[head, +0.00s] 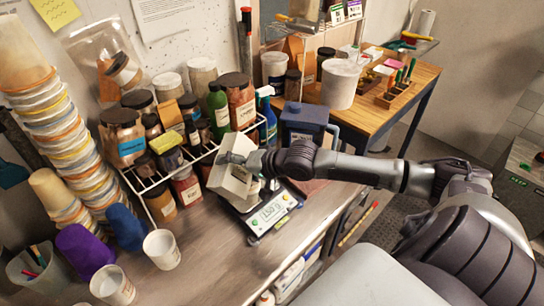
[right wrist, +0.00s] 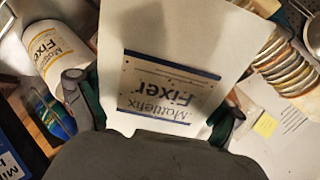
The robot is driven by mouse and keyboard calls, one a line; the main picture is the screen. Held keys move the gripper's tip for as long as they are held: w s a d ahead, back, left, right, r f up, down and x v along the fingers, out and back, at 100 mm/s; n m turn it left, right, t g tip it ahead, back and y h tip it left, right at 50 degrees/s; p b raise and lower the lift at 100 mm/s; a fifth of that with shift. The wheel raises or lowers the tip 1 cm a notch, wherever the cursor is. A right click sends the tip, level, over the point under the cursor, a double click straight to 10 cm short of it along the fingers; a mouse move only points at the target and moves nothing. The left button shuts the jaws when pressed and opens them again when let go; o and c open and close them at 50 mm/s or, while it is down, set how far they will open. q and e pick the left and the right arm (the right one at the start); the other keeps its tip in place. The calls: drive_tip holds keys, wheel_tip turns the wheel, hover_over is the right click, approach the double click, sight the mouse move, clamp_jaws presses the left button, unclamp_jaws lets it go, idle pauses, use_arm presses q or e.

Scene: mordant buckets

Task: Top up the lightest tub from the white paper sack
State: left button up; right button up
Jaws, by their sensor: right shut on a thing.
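My right gripper (head: 248,160) is shut on the white paper sack (head: 231,182), which it holds tilted over the scale (head: 268,213). In the right wrist view the sack (right wrist: 175,45) fills the middle between the two fingers, with a dark-blue "Mattefix Fixer" label. Two pale cup-like tubs, one (head: 161,249) and another (head: 112,286), stand on the bench at front left. A white bucket (head: 341,83) stands on the wooden table. I cannot tell which tub is lightest. My left gripper is out of view.
A wire rack (head: 150,182) with jars and bottles stands behind the sack. Tall stacked cups (head: 62,125) and a purple cup (head: 85,250) crowd the left. A blue box-like container (head: 304,123) is close behind the scale. Bench surface (head: 205,255) in front is clear.

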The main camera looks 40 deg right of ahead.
drive_tip(key=shift+d+f, duration=0.1)
idle(1.0)
drive_tip(key=shift+w+f+m+g+y, duration=0.1)
drive_tip(key=shift+f+m+g+y, duration=0.05)
drive_tip(key=shift+m+g+y, duration=0.2)
idle(0.7)
drive_tip(key=shift+d+f+m+b, duration=0.15)
drive_tip(key=shift+f+m+b, duration=0.1)
drive_tip(key=shift+b, duration=0.15)
idle(0.9)
drive_tip(key=shift+w+d+f+m+g+y+b, duration=0.15)
drive_tip(key=shift+f+m+g+y+b, duration=0.15)
drive_tip(key=shift+b, duration=0.4)
idle(0.6)
